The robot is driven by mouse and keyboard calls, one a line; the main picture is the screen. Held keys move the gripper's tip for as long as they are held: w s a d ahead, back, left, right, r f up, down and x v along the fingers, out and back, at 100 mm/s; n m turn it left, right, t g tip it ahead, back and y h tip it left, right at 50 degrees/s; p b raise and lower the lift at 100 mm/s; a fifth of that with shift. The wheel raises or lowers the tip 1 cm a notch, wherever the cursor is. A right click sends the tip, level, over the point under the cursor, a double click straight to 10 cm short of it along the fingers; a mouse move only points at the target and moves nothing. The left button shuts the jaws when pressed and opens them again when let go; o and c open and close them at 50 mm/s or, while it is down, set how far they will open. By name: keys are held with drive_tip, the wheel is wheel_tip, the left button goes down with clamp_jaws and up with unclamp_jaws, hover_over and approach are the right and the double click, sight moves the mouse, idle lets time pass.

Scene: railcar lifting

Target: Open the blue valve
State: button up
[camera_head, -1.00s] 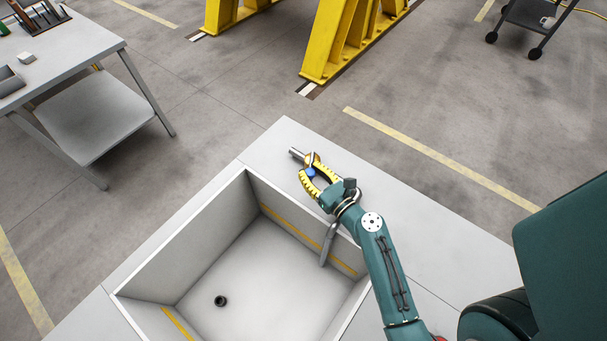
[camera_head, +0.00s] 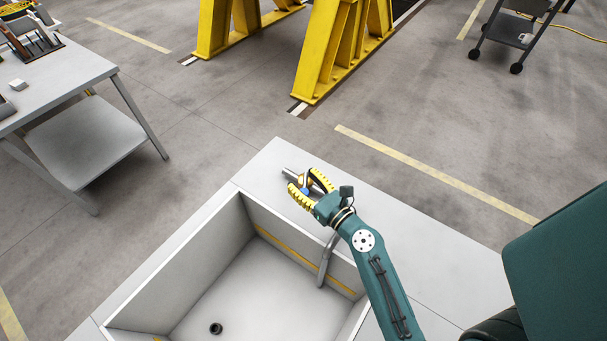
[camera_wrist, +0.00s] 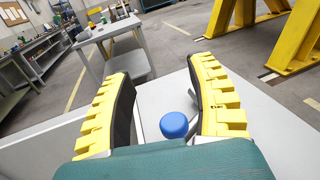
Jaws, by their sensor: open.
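The blue valve (camera_wrist: 174,125) is a round blue knob low between my gripper's fingers in the wrist view, nearer the right finger. In the head view only a small blue part (camera_head: 305,190) shows between the yellow fingers. It belongs to a metal pipe fitting (camera_head: 290,172) on the grey counter beside the basin. My gripper (camera_head: 304,184) is open, with one finger on each side of the valve; its fingers also show in the wrist view (camera_wrist: 160,85). I cannot tell whether either finger touches the valve.
A deep grey basin (camera_head: 171,252) with a drain is at the left of the counter (camera_head: 430,240). A bent spout (camera_head: 327,260) hangs into it. A grey worktable (camera_head: 75,78) stands at upper left. Yellow stands (camera_head: 330,60) and a dark cart (camera_head: 515,35) are farther back on open floor.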

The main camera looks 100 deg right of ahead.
wheel_tip(320, 180, up, 5)
drive_tip(key=shift+f, duration=0.1)
drive_tip(key=shift+c, duration=0.2)
